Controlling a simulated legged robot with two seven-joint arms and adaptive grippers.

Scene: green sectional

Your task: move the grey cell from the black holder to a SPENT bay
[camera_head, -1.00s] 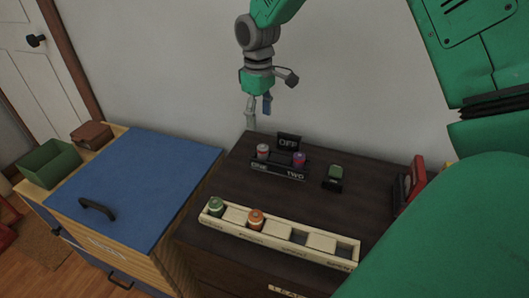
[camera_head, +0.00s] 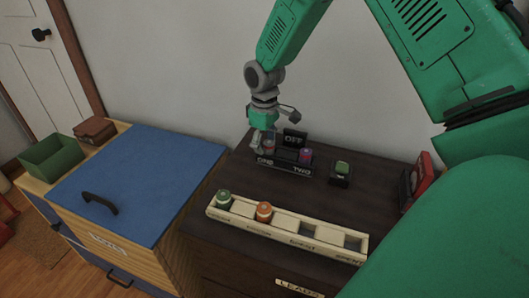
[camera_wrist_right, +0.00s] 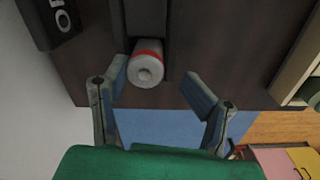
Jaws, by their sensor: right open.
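The grey cell (camera_wrist_right: 148,62) with a red band stands in the black holder (camera_head: 288,166), at the slot marked ONE. In the head view the cell (camera_head: 269,145) is partly hidden by my right gripper (camera_head: 262,146). The right gripper is open; in the wrist view its fingers (camera_wrist_right: 153,76) are spread to either side of the cell's near end, apart from it. A purple cell (camera_head: 305,155) stands in slot TWO. The pale tray (camera_head: 285,245) has two empty dark bays at its right end, with labels too small to read surely. My left gripper is not in view.
The tray's left part holds a green cell (camera_head: 223,199) and an orange cell (camera_head: 264,211). An OFF sign (camera_head: 294,139) stands behind the holder. A green-topped black box (camera_head: 341,173) and a red-and-black object (camera_head: 417,178) stand to the right. A blue-topped cabinet (camera_head: 140,180) is at left.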

